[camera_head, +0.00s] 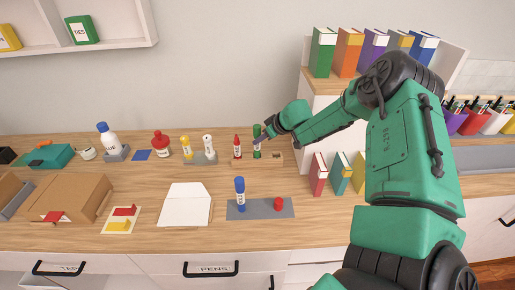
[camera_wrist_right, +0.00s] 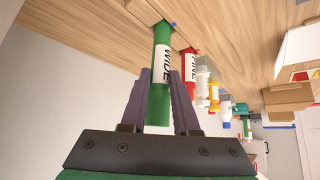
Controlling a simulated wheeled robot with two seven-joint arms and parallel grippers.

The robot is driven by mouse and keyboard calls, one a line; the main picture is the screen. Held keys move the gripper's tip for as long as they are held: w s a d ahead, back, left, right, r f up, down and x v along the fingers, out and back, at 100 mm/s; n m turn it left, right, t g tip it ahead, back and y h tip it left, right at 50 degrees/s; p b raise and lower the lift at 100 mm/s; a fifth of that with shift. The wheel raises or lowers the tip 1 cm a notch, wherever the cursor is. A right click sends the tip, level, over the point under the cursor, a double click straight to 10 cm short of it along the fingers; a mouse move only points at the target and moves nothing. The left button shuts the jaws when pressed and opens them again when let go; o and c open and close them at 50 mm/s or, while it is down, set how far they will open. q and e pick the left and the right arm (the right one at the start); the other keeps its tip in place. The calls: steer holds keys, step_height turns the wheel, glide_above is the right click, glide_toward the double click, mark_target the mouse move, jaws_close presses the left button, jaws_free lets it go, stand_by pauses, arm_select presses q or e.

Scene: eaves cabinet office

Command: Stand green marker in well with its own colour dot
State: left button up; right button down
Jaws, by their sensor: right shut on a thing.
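The green marker (camera_head: 257,142) stands about upright at the wooden strip (camera_head: 277,157) on the counter. My right gripper (camera_head: 262,137) is shut on it from the right. In the right wrist view the green marker (camera_wrist_right: 160,88), labelled WIDE, lies between the two fingers (camera_wrist_right: 161,73). Its far end meets the wooden surface; I cannot tell whether it is in a well or just touching. A small blue dot (camera_wrist_right: 174,24) shows beside that end; no green dot is visible. A red marker (camera_head: 237,147) stands just left of the green one. My left gripper is out of view.
A blue marker (camera_head: 239,193) and a red cap (camera_head: 278,204) are on a grey mat (camera_head: 262,212) in front. Yellow and white bottles (camera_head: 208,145) stand left of the red marker. Books (camera_head: 318,172) stand right of the strip.

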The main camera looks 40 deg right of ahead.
mark_target(260, 131)
steer(key=shift+r+p, duration=1.55)
steer(key=shift+r, duration=0.25)
